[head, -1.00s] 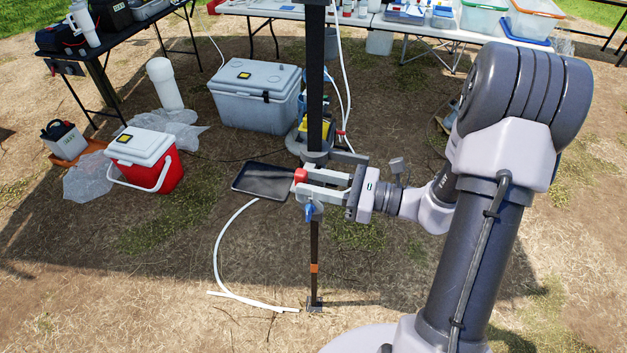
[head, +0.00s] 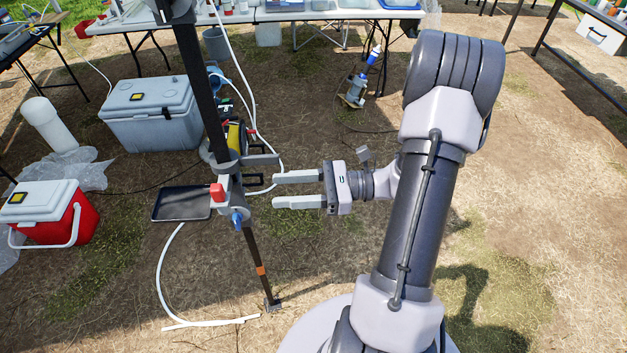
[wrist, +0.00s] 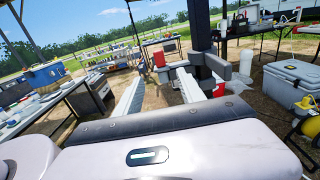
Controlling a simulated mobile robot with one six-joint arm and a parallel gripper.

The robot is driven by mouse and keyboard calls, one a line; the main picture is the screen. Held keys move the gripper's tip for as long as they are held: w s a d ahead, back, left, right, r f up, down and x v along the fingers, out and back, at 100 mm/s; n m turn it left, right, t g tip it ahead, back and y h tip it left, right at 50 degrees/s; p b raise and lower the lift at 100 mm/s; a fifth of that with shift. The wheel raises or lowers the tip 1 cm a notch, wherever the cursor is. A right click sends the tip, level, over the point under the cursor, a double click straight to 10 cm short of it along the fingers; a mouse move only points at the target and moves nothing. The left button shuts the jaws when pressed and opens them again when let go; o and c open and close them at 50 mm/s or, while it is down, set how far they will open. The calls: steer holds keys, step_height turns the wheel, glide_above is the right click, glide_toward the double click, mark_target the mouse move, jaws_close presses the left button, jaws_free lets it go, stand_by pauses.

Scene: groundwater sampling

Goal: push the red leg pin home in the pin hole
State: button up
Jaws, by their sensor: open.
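The red leg pin (head: 217,193) shows as a small red block on the left side of the grey bracket (head: 230,186) on the dark leg post. The pin hole is hidden, so I cannot tell how deep the pin sits. A blue knob (head: 237,217) is just below the pin. My gripper (head: 276,190) is open and empty, to the right of the bracket, with its fingers pointing at it across a gap. In the wrist view the red pin (wrist: 159,60) appears ahead between the fingers, beside the bracket (wrist: 207,70).
A black tray (head: 182,203) lies behind the post. A grey cooler (head: 150,115) and a red cooler (head: 45,220) stand to the left. A white hose (head: 160,285) lies on the ground. The ground right of my arm is clear.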

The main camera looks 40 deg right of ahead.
steer(key=v, duration=0.6)
steer(key=shift+p, duration=0.4)
steer(key=shift+a, duration=0.1)
